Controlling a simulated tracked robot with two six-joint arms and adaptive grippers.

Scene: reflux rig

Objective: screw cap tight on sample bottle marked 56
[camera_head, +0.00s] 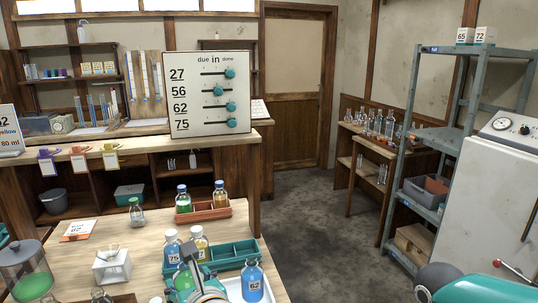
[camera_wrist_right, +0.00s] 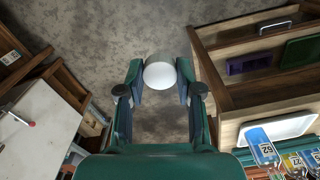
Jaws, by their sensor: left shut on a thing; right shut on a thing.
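Among the bottles at front centre in the head view is a yellowish one (camera_head: 203,250), its label partly covered. In the right wrist view, a yellowish bottle (camera_wrist_right: 315,158) at the right edge seems marked 56. My left gripper (camera_head: 188,252) is in front of it and the bottle marked 75 (camera_head: 173,255). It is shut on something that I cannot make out. My right gripper (camera_wrist_right: 160,78) is shut on a round white-topped, grey-sided thing (camera_wrist_right: 159,72), perhaps a cap, held over the floor away from the bottles. The right fingers are out of the head view.
A blue bottle marked 62 (camera_head: 252,282) stands on a white tray (camera_head: 234,288), right of the teal rack (camera_head: 236,250). A red-brown rack (camera_head: 206,212) holds two bottles behind. A white stand (camera_head: 112,266) is at left. The floor (camera_head: 330,220) right of the bench is clear.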

